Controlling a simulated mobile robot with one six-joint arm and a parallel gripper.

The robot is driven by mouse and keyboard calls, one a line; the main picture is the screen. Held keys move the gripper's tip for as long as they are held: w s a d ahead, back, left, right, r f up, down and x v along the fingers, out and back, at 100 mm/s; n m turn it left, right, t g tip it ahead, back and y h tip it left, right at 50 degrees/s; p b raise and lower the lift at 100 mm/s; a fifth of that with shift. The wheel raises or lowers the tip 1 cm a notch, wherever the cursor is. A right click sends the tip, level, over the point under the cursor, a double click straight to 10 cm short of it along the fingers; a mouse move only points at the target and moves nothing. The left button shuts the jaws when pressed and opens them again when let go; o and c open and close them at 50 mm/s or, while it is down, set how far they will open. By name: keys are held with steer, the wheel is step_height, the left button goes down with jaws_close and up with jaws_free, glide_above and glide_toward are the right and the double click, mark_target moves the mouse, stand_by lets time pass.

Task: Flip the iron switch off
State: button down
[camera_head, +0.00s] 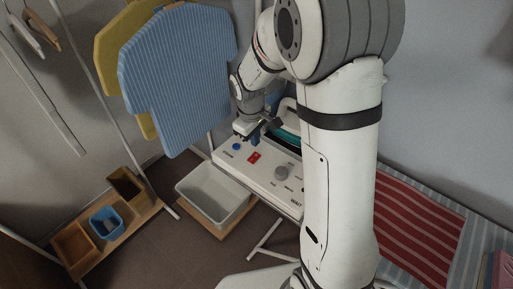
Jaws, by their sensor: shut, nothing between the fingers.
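A white control panel (237,166) lies in the middle of the view. A red switch (254,158) sits on it, with a blue button (236,146) to its left and a round grey knob (281,173) to its right. The switch's on or off position is too small to tell. A teal and white iron (288,128) stands behind the panel, partly hidden by my arm. My gripper (255,140) is shut and empty, just behind the red switch in the picture. I cannot tell whether it touches the panel.
A white bin (213,213) stands below the panel. A wooden tray with boxes (95,239) lies at lower left. A red striped cloth (418,220) lies at right.

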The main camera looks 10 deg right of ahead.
mark_target(256, 156)
steer(key=f, duration=0.4)
steer(key=f+p, duration=0.1)
steer(key=f, duration=0.1)
steer(key=shift+w+d, duration=0.2)
steer(key=shift+d, duration=0.05)
steer(key=shift+f+b, duration=0.25)
steer(key=shift+b, duration=0.1)
steer(key=shift+r, duration=0.1)
steer(key=shift+s+a, duration=0.45)
steer(key=shift+a, duration=0.15)
steer(key=shift+r, duration=0.1)
steer(key=shift+r, duration=0.15)
